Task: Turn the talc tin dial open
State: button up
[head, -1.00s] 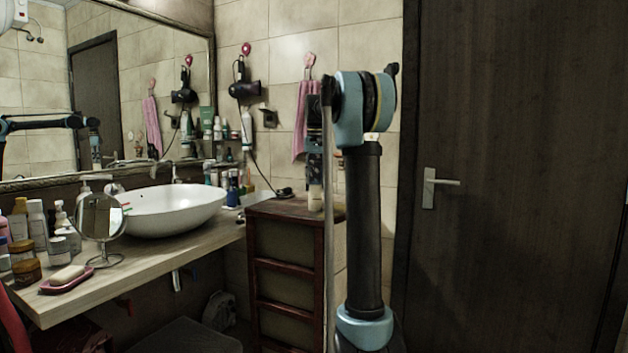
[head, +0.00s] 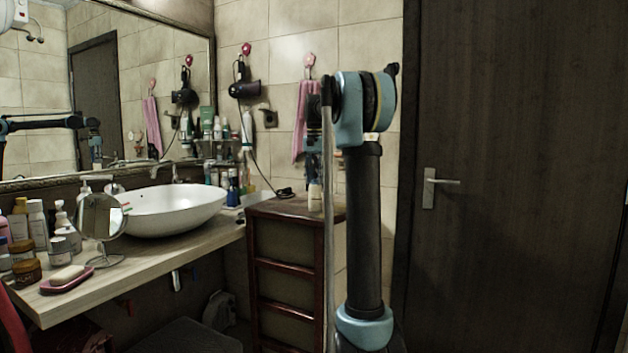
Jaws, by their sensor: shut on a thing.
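A small cream-coloured container (head: 315,198), which looks like the talc tin, stands upright on top of the dark red-brown drawer cabinet (head: 285,208). My gripper (head: 314,179) points down at the top of the tin, in front of the tiled wall, and is shut on the tin's top, where the dial is. The fingers are small and dark here, and my own arm hides the right side of this spot. The dial's markings and its angle are too small to make out.
A counter (head: 150,262) with a white basin (head: 172,208), a round mirror (head: 101,216) and several bottles lies to the left. A hair dryer (head: 244,90) and pink towel (head: 299,135) hang behind. A dark door (head: 510,120) fills the right.

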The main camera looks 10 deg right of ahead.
dwell(0.3)
jog(key=o, duration=1.1)
jog(key=shift+r, duration=0.1)
notch_tip(320, 180, up, 12)
jog(key=shift+f, duration=0.2)
jog(key=s+f+n+t, duration=0.1)
jog(key=s+f+n, duration=0.1)
jog(key=s+f, duration=0.75)
jog(key=s+f+n, duration=0.2)
jog(key=s+f, duration=0.4)
jog(key=s, duration=0.7)
jog(key=s+f+n, duration=0.1)
jog(key=s+f, duration=1)
jog(key=f, duration=0.3)
jog(key=s+f+n+t, duration=0.1)
jog(key=s+f+n, duration=0.1)
jog(key=s+f, duration=0.9)
notch_tip(320, 180, down, 4)
jog(key=shift+a+r+n, duration=0.2)
jog(key=shift+n, duration=0.1)
